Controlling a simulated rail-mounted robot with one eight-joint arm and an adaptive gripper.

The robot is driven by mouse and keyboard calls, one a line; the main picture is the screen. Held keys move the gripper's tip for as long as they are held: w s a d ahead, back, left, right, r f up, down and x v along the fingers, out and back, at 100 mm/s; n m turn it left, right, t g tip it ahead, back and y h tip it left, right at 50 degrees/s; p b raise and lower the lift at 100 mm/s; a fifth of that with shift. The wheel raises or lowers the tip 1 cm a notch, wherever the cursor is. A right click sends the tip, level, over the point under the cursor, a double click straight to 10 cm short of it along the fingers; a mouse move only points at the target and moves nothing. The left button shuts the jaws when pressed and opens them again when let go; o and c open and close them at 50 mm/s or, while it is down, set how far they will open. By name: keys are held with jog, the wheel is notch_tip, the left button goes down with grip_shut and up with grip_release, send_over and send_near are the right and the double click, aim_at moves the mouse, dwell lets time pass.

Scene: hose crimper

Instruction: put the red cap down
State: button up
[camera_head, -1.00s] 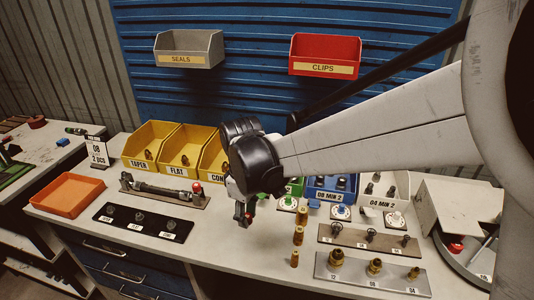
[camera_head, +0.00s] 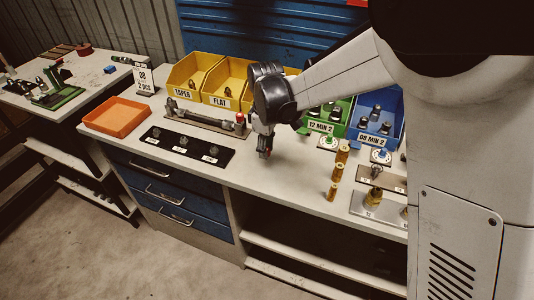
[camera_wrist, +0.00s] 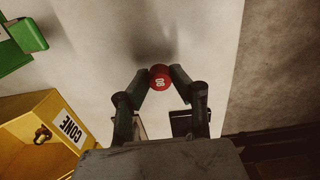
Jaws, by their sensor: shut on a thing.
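The red cap (camera_wrist: 160,77), marked 08, is pinched between the two fingertips of my gripper (camera_wrist: 161,79) in the wrist view. In the head view my gripper (camera_head: 264,151) points down over the pale bench top (camera_head: 280,175), right of the black labelled mat (camera_head: 187,148). A little red shows at its tips there. The bench below the cap looks bare, with a soft shadow on it. I cannot tell exactly how high the cap is above the surface.
An orange tray (camera_head: 117,117) lies left on the bench. A hose on a stand (camera_head: 208,117) with a red-topped part is behind the mat. Yellow bins (camera_head: 228,97) stand behind. Brass fittings (camera_head: 337,172) stand to the right. The bench's front edge is close.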

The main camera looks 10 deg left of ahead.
aim_at(266, 161)
jog(key=shift+f+b, duration=0.4)
jog(key=shift+f, duration=1.05)
jog(key=shift+f, duration=0.2)
jog(key=o, duration=0.7)
jog(key=shift+r, duration=0.2)
notch_tip(266, 161, up, 12)
jog(key=shift+r, duration=0.1)
